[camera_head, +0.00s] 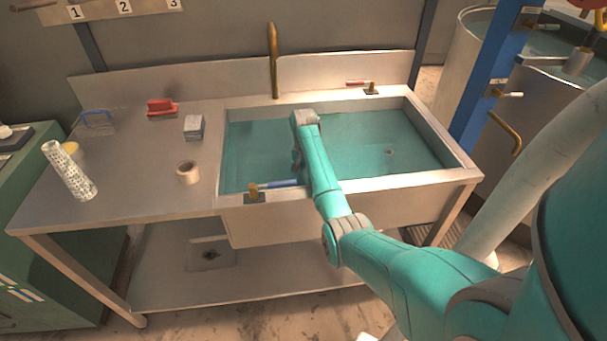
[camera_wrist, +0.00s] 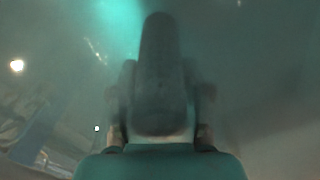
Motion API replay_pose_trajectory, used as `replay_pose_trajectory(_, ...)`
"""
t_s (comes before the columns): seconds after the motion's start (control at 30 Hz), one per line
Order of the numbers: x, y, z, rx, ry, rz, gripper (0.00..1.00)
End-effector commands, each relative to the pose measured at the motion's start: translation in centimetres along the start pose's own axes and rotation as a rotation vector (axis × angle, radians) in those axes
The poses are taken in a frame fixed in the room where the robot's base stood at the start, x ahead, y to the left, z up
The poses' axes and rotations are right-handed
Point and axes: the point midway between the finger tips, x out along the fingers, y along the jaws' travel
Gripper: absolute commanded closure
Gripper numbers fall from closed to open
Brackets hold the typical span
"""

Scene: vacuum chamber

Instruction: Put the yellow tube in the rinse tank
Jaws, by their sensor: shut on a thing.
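My gripper (camera_wrist: 160,132) is shut on a tube-like thing (camera_wrist: 160,75) that points away from the wrist camera. It looks dark grey in the murky view, so I cannot tell whether it is yellow. In the head view my arm reaches over the front edge of a sink-like tank (camera_head: 232,200) filled with teal liquid (camera_head: 375,145). My gripper is mostly hidden behind the forearm there, low over or in the liquid. I cannot tell which tank is the rinse tank; open round tanks (camera_head: 462,70) also stand at the right.
A patterned roll (camera_head: 70,172), a yellow thing (camera_head: 72,149) behind it, a tape roll (camera_head: 188,173), a grey box (camera_head: 194,127) and a red brush (camera_head: 161,107) are on the left counter. A brass faucet (camera_head: 273,60) rises behind the tank. A blue-handled valve (camera_head: 275,185) sits on its front edge.

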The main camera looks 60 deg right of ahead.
Motion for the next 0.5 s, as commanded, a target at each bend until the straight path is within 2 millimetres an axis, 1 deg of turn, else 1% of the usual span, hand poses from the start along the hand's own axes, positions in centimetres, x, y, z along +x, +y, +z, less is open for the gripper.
replay_pose_trajectory(0.37,0.41,-0.02,-0.03,0.0,0.001,-0.001,0.92)
replay_pose_trajectory(0.4,0.37,-0.02,-0.04,0.0,0.002,-0.001,0.41)
replay_pose_trajectory(0.47,0.37,-0.02,-0.04,0.0,0.001,-0.001,0.26)
replay_pose_trajectory(0.5,0.37,-0.02,-0.03,0.0,0.001,-0.001,0.26)
